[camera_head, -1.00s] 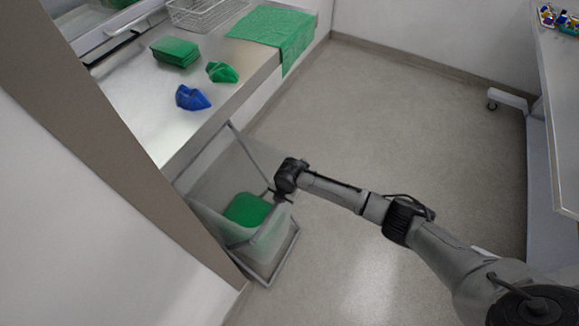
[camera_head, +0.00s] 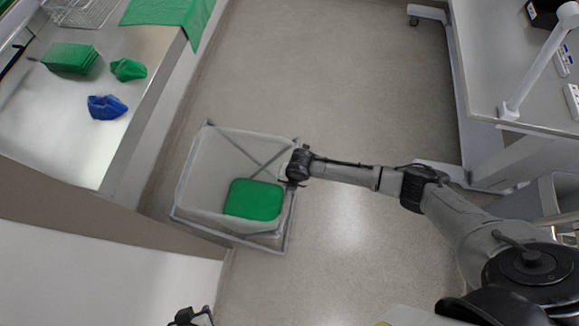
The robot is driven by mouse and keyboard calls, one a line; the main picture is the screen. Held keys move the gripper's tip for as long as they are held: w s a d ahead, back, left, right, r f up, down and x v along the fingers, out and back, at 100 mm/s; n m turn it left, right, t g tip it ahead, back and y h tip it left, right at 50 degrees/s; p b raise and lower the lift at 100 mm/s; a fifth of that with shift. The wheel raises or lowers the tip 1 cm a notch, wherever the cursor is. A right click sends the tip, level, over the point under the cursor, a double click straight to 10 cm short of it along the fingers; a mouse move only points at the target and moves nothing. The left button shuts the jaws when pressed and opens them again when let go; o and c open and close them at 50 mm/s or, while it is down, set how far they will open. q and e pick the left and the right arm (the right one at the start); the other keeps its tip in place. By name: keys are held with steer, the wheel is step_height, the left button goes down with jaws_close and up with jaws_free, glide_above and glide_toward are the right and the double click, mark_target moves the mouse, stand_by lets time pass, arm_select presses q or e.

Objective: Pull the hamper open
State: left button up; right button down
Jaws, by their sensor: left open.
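The hamper (camera_head: 208,150) is a grey wire frame with a pale translucent liner. It stands on the floor out from under the counter, its top open to view. A folded green cloth (camera_head: 254,200) lies inside. My right arm comes in from the right, and its gripper (camera_head: 293,172) is at the hamper's right rim. Its fingers are too hidden to tell whether they grip the rim. My left gripper (camera_head: 192,317) shows at the bottom edge, partly cut off. It is open and empty, apart from the hamper.
The steel counter (camera_head: 50,135) at upper left holds a green stack (camera_head: 72,58), a green cloth bundle (camera_head: 128,69), a blue one (camera_head: 107,107) and a wire basket (camera_head: 85,12). A white partition edge (camera_head: 100,255) lies at lower left. A bench (camera_head: 500,70) stands right. The floor (camera_head: 330,80) between is clear.

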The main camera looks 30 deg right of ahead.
steer(key=shift+d, duration=0.1)
steer(key=c, duration=1.5)
jaws_free()
steer(key=o, duration=0.4)
steer(key=shift+s, duration=0.1)
steer(key=shift+o, duration=0.2)
steer(key=shift+d, duration=0.1)
step_height(320, 180, up, 14)
steer(key=s+d+p, duration=0.1)
steer(key=d, duration=0.1)
steer(key=shift+s+f, duration=0.2)
steer(key=shift+s, duration=0.2)
